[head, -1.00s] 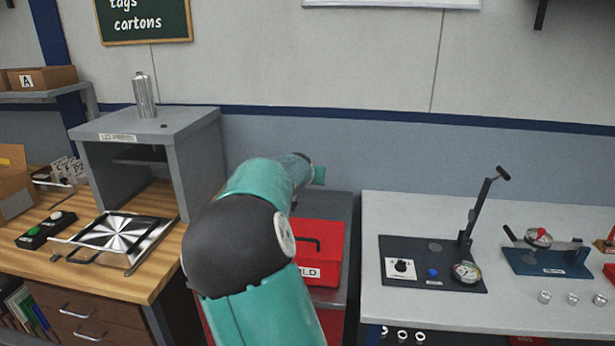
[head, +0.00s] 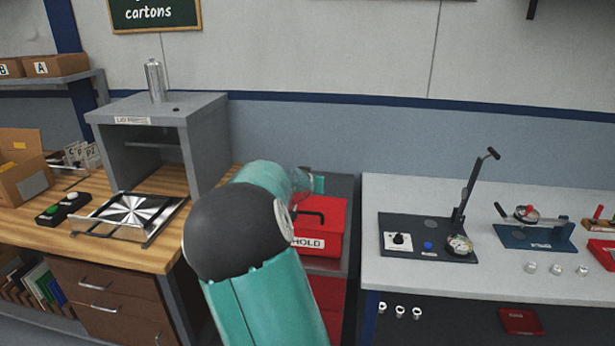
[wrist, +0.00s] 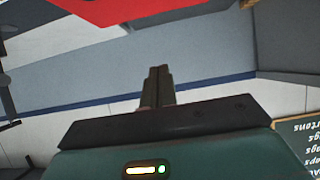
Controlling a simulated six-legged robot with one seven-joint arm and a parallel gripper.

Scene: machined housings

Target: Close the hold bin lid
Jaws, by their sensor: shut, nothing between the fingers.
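The red hold bin (head: 307,258) stands on a grey stand right of my arm in the head view, with a white HOLD label on its front. In the wrist view a red surface (wrist: 130,8) shows at the top edge, apart from the fingers. My gripper (wrist: 160,72) is shut and empty there.
A grey table (head: 400,195) at right holds a lever fixture (head: 428,240) and a blue fixture (head: 535,236). The wall is behind.

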